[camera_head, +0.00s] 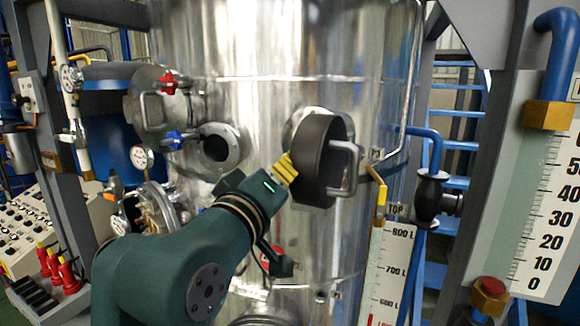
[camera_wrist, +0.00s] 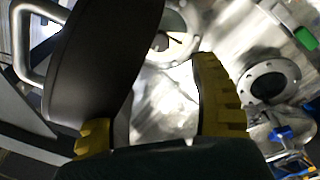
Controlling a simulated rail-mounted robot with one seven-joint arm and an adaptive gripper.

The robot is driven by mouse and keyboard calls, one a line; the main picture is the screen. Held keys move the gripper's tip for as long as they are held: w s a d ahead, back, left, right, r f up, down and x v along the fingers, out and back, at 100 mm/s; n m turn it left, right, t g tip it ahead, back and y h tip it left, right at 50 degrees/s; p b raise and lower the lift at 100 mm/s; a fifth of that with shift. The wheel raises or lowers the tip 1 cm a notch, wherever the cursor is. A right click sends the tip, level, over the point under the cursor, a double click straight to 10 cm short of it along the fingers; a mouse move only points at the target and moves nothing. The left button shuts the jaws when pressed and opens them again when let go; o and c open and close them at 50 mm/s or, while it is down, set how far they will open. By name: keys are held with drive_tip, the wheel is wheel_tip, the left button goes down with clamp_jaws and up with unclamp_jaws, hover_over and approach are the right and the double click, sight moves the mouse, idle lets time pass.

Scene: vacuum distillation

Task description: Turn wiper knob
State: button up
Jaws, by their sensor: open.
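A round flanged sight port shows in the wrist view, with a small round part at its middle, perhaps the wiper knob (camera_wrist: 160,42). In the head view the black cover hides most of this port, and I cannot make out the knob there. The thick black round cover (camera_head: 318,160) has a metal handle and stands out from the vessel; it fills the left of the wrist view (camera_wrist: 95,70). My gripper (camera_head: 285,169) has yellow fingers and is just left of the cover. It is open, with only bare steel between its fingers in the wrist view (camera_wrist: 150,98).
The shiny vessel (camera_head: 230,40) fills the middle. Left of the cover is an open round port (camera_head: 220,146), with a handled fitting (camera_head: 160,108) and red and blue valves beyond. A yellow-handled valve (camera_head: 380,195) and level scale (camera_head: 390,265) stand to the right.

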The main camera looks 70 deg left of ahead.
sight(307, 146)
drive_tip(key=s+d+r+m+h+b, duration=0.1)
drive_tip(key=s+m+h+b, duration=0.15)
drive_tip(key=m, duration=0.75)
drive_tip(key=s+d+r+m+h+b, duration=0.15)
drive_tip(key=m+b, duration=0.25)
drive_tip(key=m, duration=0.5)
drive_tip(key=shift+t+y, duration=0.4)
drive_tip(key=shift+y, duration=0.1)
drive_tip(key=p+x, duration=0.2)
drive_tip(key=x, duration=0.3)
drive_tip(key=p+x, duration=0.2)
drive_tip(key=x, duration=0.3)
drive_tip(key=p+x, duration=0.3)
drive_tip(key=x, duration=0.2)
drive_tip(key=shift+s+a+f, duration=0.1)
drive_tip(key=shift+a+f, duration=0.05)
drive_tip(key=shift+a, duration=0.35)
drive_tip(key=shift+w+a+f, duration=0.15)
drive_tip(key=shift+w+a, duration=0.15)
clamp_jaws()
drive_tip(key=shift+f+n, duration=0.1)
drive_tip(key=shift+n, duration=0.2)
